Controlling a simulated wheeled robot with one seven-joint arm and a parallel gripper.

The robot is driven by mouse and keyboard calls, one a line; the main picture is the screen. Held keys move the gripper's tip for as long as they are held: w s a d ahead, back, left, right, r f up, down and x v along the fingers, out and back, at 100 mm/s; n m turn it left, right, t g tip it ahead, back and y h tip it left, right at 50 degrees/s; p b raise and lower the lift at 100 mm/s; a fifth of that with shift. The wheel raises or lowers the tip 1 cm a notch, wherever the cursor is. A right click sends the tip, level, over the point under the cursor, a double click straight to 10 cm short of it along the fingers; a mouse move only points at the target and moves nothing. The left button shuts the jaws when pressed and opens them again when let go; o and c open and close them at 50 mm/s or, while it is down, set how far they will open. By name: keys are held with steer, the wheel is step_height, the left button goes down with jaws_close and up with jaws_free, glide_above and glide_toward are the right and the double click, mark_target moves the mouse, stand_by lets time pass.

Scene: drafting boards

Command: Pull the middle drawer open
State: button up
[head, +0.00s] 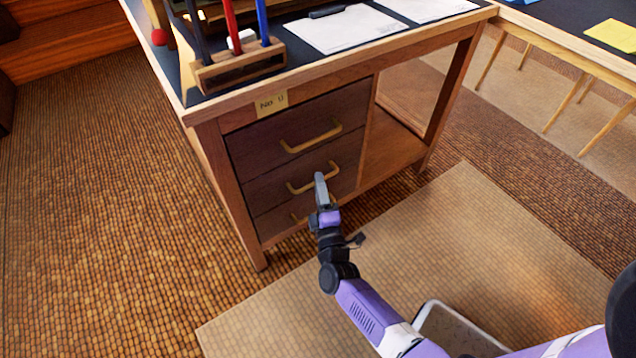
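The desk has a stack of three dark wooden drawers with brass bow handles. The middle drawer (264,190) looks flush with the drawer above it. Its handle (297,189) runs across its front, and part of it is hidden behind my gripper. My gripper (320,178) is at the right part of this handle in the picture, with grey fingers pointing at the drawer front. I cannot tell whether the fingers touch the handle or how far apart they are. The top drawer (262,140) looks shut. The bottom drawer (275,222) is partly hidden by my gripper.
The desk top (290,62) carries a wooden tool holder (240,70), papers (345,28) and a black pen-like item (327,11). A desk leg (452,95) stands right of the open bay.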

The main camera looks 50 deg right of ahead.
steer(key=shift+w+d+r, duration=0.1)
steer(key=shift+w+d, duration=0.3)
steer(key=shift+w, duration=0.2)
jaws_close()
stand_by(1.1)
